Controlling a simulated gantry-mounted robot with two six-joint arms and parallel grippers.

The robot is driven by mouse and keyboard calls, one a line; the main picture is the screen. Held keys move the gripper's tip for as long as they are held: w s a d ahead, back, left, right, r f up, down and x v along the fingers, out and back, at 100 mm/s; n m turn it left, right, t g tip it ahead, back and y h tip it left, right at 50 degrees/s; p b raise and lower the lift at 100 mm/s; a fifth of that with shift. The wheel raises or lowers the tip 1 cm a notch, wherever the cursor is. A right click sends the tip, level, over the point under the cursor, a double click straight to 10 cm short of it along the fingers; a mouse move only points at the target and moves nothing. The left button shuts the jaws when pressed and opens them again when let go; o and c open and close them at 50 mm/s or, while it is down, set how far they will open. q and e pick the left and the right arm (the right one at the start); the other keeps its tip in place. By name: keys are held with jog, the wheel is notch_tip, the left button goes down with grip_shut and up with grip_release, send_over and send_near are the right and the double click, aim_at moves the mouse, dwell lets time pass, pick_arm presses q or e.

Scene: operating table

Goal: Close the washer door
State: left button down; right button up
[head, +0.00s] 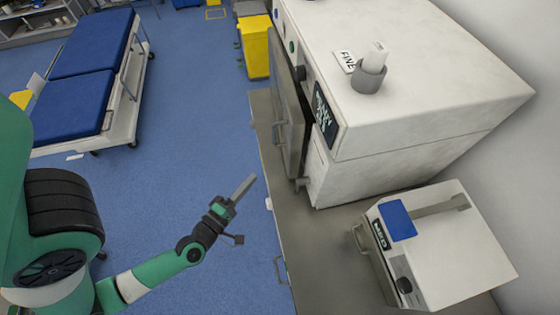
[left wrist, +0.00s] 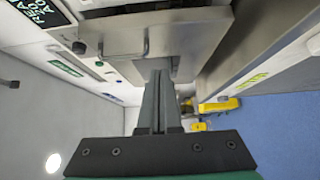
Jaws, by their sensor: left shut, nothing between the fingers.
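The washer (head: 430,80) is a large white box machine on the counter at the right of the head view. Its grey metal door (head: 287,105) is on the left-facing front and stands ajar, with a dark gap between it and the body. My left gripper (head: 246,186) is shut and empty, over the blue floor left of the counter, apart from the door. In the left wrist view the shut fingers (left wrist: 158,78) point toward a grey door panel (left wrist: 185,38) with a bar handle. I cannot tell contact there. My right gripper is not in view.
A smaller white machine (head: 450,255) with a blue item on top stands on the grey counter (head: 325,245). A grey cup (head: 369,78) sits on the washer. A blue bed (head: 85,70) and a yellow bin (head: 255,47) stand farther back. The floor between is clear.

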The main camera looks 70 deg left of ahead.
pick_arm(q)
jog(key=p+x, duration=0.1)
jog(key=x, duration=0.2)
jog(key=d+p+x, duration=0.1)
jog(key=x, duration=0.3)
jog(key=w+p+x, duration=0.1)
jog(key=x, duration=0.2)
jog(key=shift+w+d+r, duration=0.2)
jog(key=shift+d, duration=0.05)
jog(key=shift+w+f+p, duration=0.15)
jog(key=shift+w+p, duration=0.2)
jog(key=shift+w, duration=0.15)
jog(key=shift+f, duration=0.1)
